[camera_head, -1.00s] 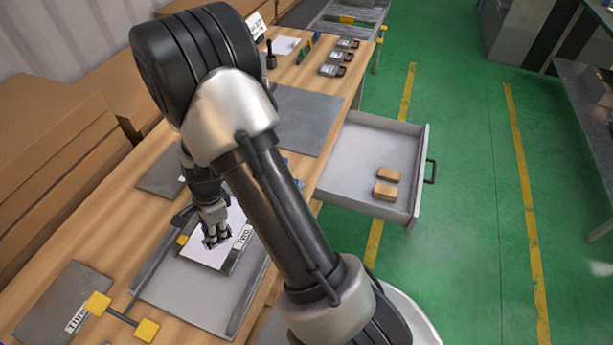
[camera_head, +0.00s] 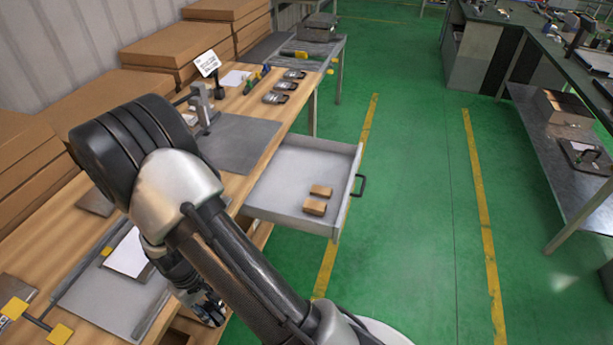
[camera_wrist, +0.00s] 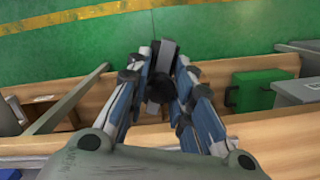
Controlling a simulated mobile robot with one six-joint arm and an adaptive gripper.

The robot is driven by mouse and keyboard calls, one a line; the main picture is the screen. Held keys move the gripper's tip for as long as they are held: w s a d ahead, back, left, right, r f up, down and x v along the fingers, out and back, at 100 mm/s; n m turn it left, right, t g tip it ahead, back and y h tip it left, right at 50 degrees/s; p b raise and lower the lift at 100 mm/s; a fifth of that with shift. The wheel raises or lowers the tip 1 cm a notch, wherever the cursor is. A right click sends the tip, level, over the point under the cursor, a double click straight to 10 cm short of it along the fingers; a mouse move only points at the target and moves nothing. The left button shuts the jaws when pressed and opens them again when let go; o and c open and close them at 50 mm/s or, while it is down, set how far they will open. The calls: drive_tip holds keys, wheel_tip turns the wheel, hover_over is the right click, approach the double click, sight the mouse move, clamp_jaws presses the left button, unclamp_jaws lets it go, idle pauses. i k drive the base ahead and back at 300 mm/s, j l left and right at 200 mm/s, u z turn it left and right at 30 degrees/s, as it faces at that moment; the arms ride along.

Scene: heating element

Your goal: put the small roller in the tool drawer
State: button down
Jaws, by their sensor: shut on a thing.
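My gripper (camera_head: 208,308) is low in the head view, by the bench's front edge. It also shows in the wrist view (camera_wrist: 161,92), where its fingers are closed on a dark piece with a grey bar, seemingly the small roller (camera_wrist: 165,58). In the head view I cannot make out the roller at the fingers. The open tool drawer (camera_head: 283,190) sticks out from the bench, up and to the right of my gripper. Two small brown blocks (camera_head: 315,207) lie in its front right part.
The wooden bench (camera_head: 60,222) holds a grey tray with a white sheet (camera_head: 128,255), a grey mat (camera_head: 240,145) with a stand, and several tools farther back. Much of the drawer floor is bare. In the wrist view, a green box (camera_wrist: 258,88) is at the right. Green floor lies right of the drawer.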

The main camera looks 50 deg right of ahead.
sight(301, 181)
drive_tip(key=i+l, duration=0.1)
drive_tip(key=l, duration=1)
drive_tip(key=i+l, duration=0.1)
drive_tip(key=l, duration=1.05)
drive_tip(key=i+l, duration=0.1)
drive_tip(key=l, duration=1)
drive_tip(key=i+u, duration=0.05)
